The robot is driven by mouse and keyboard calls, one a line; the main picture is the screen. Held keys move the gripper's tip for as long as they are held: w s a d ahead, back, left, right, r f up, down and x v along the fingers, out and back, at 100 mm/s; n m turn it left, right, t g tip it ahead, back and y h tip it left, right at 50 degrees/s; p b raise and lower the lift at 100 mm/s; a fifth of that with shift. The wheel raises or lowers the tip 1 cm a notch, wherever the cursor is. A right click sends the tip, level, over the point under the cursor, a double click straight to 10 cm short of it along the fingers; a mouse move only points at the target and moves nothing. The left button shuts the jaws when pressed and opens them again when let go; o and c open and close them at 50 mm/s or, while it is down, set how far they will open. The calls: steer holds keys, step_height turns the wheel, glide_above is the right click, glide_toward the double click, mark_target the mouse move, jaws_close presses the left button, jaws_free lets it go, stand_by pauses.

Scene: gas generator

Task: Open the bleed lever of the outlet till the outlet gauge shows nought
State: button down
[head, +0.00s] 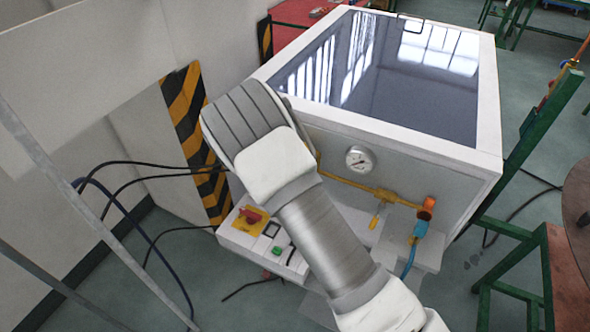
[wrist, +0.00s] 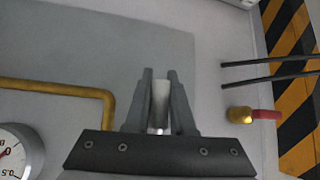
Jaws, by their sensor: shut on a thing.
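In the wrist view my gripper (wrist: 160,103) is shut on a pale, slim metal piece (wrist: 161,92). I take this to be the bleed lever, but most of it is hidden by the fingers, and its turn cannot be read. In the head view my own arm and wrist hide the fingertips and what they hold. A round white gauge (head: 360,159) sits on the front panel of the machine. It is cut off at the lower left of the wrist view (wrist: 14,153), and its reading is not clear to me.
A yellow pipe (head: 350,182) runs below the gauge to an orange fitting (head: 427,206) and a blue connector (head: 419,229). A brass fitting (wrist: 240,115) with a red end stands right of my fingers. Black cables (head: 150,165) hang left. A control box with a red switch (head: 250,214) sits below.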

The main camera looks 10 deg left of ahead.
stand_by(0.4)
steer(key=c, duration=0.8)
jaws_free()
steer(key=shift+d, duration=0.1)
steer(key=shift+o, duration=0.2)
steer(key=p+v, duration=0.2)
steer(key=v, duration=1.5)
steer(key=shift+a+r+p, duration=0.2)
steer(key=shift+p, duration=0.1)
steer(key=shift+r, duration=0.1)
